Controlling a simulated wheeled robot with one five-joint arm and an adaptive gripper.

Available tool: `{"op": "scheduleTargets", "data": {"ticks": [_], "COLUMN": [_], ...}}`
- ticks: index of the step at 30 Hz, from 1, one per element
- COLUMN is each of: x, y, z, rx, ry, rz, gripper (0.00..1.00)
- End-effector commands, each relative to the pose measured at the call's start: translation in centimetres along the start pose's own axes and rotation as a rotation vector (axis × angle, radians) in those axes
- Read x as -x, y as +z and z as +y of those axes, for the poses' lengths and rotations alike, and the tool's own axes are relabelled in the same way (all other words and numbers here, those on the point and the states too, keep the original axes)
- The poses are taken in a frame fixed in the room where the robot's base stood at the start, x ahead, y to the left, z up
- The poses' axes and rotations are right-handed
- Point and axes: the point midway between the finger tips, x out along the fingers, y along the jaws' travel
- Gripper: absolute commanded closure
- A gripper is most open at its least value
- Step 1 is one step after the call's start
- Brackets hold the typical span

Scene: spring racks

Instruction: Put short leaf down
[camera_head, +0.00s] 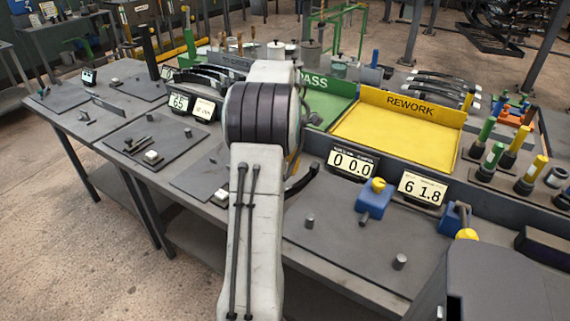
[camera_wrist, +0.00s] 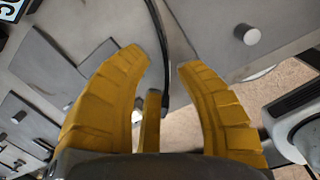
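The short leaf (camera_head: 302,180) is a dark, curved strip. In the head view, one end of it shows to the right of my arm, above the grey work surface.
A yellow REWORK tray (camera_head: 395,135) and a green PASS tray (camera_head: 325,103) lie behind. Number displays (camera_head: 352,163) stand along the bench. Grey pads (camera_head: 155,140) with small pegs lie left of my arm. Blue-and-yellow fixtures (camera_head: 373,203) stand at right. A peg (camera_head: 309,222) stands on the front pad.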

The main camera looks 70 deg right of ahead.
Motion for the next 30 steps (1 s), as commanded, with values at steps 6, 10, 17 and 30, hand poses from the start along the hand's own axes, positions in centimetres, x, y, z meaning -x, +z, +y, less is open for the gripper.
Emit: {"op": "scheduleTargets", "data": {"ticks": [6, 10, 17, 30], "x": [1.2, 1.4, 3.5, 9.1], "y": [0.0, -0.2, -6.2, -30.4], "z": [0.0, 0.1, 1.9, -2.8], "rx": [0.000, -0.002, -0.083, -0.530], "ry": [0.000, 0.001, 0.025, 0.118], "rz": [0.000, 0.000, -0.001, 0.091], "gripper": [0.69, 0.69, 0.69, 0.69]}}
